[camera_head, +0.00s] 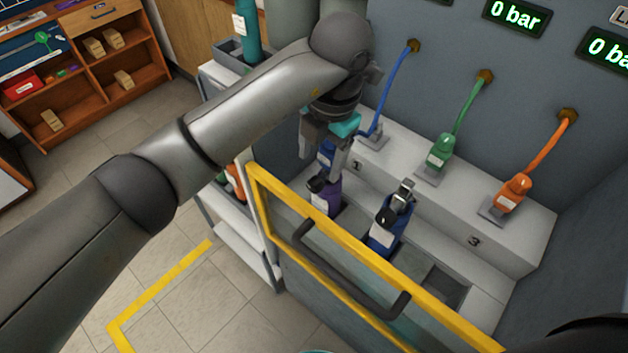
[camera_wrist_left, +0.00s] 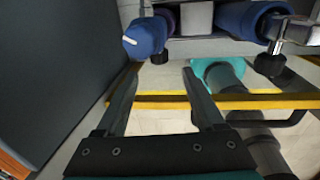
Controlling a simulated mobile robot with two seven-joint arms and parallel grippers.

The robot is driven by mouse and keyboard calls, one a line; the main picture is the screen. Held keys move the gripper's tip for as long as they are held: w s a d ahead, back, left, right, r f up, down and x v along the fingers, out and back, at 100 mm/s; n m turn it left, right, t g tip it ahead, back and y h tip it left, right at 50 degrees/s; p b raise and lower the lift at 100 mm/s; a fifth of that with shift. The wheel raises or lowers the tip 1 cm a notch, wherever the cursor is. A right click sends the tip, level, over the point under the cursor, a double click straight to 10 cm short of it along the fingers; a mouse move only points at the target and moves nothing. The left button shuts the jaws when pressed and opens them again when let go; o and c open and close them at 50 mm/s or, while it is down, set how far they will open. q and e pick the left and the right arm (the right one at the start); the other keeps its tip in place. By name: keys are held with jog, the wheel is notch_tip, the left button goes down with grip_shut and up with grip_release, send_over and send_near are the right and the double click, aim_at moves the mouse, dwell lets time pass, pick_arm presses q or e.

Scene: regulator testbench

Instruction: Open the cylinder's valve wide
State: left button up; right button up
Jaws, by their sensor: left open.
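My left gripper (camera_head: 325,150) hangs over the left part of the bench in the head view. Its fingers are apart, with nothing clearly held between them in the left wrist view (camera_wrist_left: 160,70). A blue part (camera_head: 326,153) shows close behind the fingers. Just below them stands a purple cylinder (camera_head: 328,201) with a black knob. To its right a blue cylinder (camera_head: 381,241) stands in its slot, with a metal fitting and a black knob (camera_head: 384,215). In the wrist view a blue cap with a white stripe (camera_wrist_left: 145,37) lies just beyond the fingertips. My right gripper is out of view.
A yellow-edged guard (camera_head: 375,270) with a dark handle (camera_head: 350,275) stands along the bench front. Green (camera_head: 440,152) and orange (camera_head: 514,192) hose connectors stand on the raised ledge. Displays (camera_head: 514,17) read 0 bar. An empty slot (camera_head: 442,287) lies right of the blue cylinder.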

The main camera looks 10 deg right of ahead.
aim_at(315, 182)
pick_arm(q)
jog(key=f, duration=0.5)
jog(key=w+f, duration=0.1)
jog(key=f, duration=0.1)
jog(key=shift+a+f, duration=0.25)
jog(key=shift+a, duration=0.1)
jog(key=shift+s, duration=0.1)
jog(key=shift+c, duration=0.2)
grip_shut()
